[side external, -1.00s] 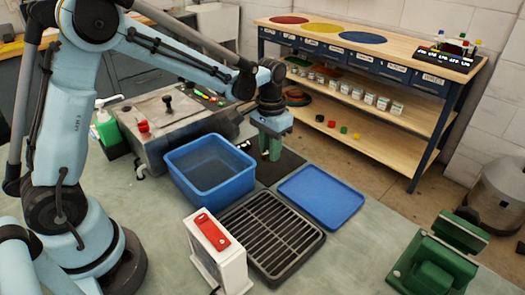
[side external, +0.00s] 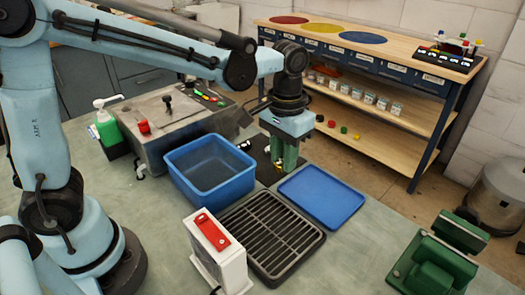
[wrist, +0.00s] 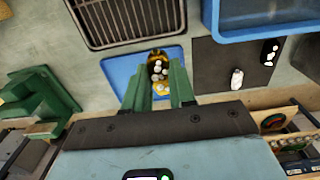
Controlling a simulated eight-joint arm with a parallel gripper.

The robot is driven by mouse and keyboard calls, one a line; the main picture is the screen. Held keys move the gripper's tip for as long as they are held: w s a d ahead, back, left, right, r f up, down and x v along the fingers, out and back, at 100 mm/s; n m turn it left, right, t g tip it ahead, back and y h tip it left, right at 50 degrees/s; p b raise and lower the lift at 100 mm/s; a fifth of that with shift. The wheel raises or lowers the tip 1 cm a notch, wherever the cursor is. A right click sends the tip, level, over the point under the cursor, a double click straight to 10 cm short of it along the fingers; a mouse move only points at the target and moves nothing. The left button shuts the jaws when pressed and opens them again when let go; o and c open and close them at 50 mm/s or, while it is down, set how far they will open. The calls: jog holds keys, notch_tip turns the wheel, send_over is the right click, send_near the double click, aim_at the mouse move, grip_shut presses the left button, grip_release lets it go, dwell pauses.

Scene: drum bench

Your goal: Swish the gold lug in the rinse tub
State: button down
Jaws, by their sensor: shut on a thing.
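The gold lug (side external: 279,169) is held between the green fingertips of my gripper (side external: 284,164). In the wrist view the lug (wrist: 156,66) shows between the two fingers, with pale round parts on its face. The blue tub (side external: 247,183), open at the top, stands just left of my gripper in the side view. The tub (wrist: 212,22) also shows at the upper right in the wrist view. The lug is outside the tub, above the bench between the tub and the blue tray (side external: 320,198). What lies inside the tub is not clear.
A dark mat (wrist: 215,55) carries a white lug (wrist: 237,79) and a black lug (wrist: 270,52). A slatted rack (side external: 270,240) and a white box with a red top (side external: 210,232) stand in front. A green vise (side external: 437,258) stands at right.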

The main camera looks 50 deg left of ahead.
jog(key=a, duration=0.2)
jog(key=s+a, duration=0.1)
jog(key=a, duration=0.2)
jog(key=s+a, duration=0.1)
jog(key=a, duration=0.1)
jog(key=shift+s+a, duration=0.25)
jog(key=shift+a, duration=0.15)
send_over(211, 184)
jog(key=shift+f, duration=5.15)
jog(key=shift+r, duration=1.1)
